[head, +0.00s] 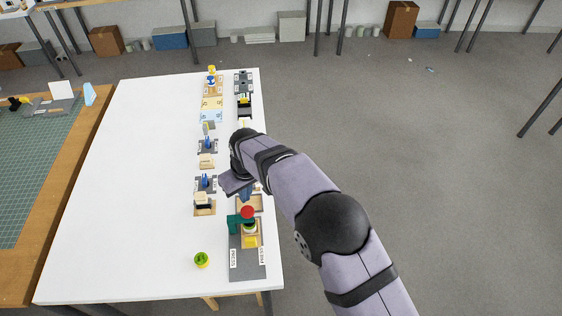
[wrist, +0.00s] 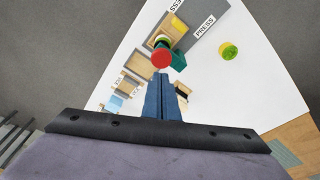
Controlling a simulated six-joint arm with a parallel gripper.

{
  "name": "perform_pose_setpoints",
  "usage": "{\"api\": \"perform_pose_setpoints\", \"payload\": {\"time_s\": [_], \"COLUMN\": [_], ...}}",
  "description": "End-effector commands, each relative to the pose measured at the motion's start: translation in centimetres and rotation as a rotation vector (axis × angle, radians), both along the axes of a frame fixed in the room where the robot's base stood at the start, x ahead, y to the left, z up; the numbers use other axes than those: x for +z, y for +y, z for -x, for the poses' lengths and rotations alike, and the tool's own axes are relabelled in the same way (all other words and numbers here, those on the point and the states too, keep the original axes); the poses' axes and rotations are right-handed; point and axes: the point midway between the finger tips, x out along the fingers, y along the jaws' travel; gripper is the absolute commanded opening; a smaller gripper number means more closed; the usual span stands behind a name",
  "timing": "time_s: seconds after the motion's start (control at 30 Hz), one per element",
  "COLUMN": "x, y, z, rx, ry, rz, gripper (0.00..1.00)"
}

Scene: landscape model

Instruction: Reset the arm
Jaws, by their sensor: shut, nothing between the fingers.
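My arm reaches in from the lower right in the head view, over the right side of the white table (head: 130,180). My gripper (head: 243,198) is above the row of small stations, partly hidden behind my own wrist. In the wrist view my gripper (wrist: 166,78) shows as two blue fingers pressed together, with nothing held. Its tips appear just below the red round top (wrist: 161,58) of the press in the picture. I cannot tell whether they touch it.
The press board (head: 247,265) with its red top (head: 247,212) and green part stands at the near right edge. A green round piece (head: 201,260) sits on the table left of it. Several small stations run along the right side. The table's left half is clear.

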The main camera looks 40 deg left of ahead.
Motion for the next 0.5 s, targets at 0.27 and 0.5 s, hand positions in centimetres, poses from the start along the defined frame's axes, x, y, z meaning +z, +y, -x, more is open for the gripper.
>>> {"api": "perform_pose_setpoints", "payload": {"time_s": [0.27,0.5], "x": [-1.9,-8.6], "y": [-1.2,-11.0], "z": [0.4,4.3], "rx": [-0.069,-0.108], "ry": [0.015,0.093], "rz": [0.015,0.230], "gripper": [0.00,0.00]}}
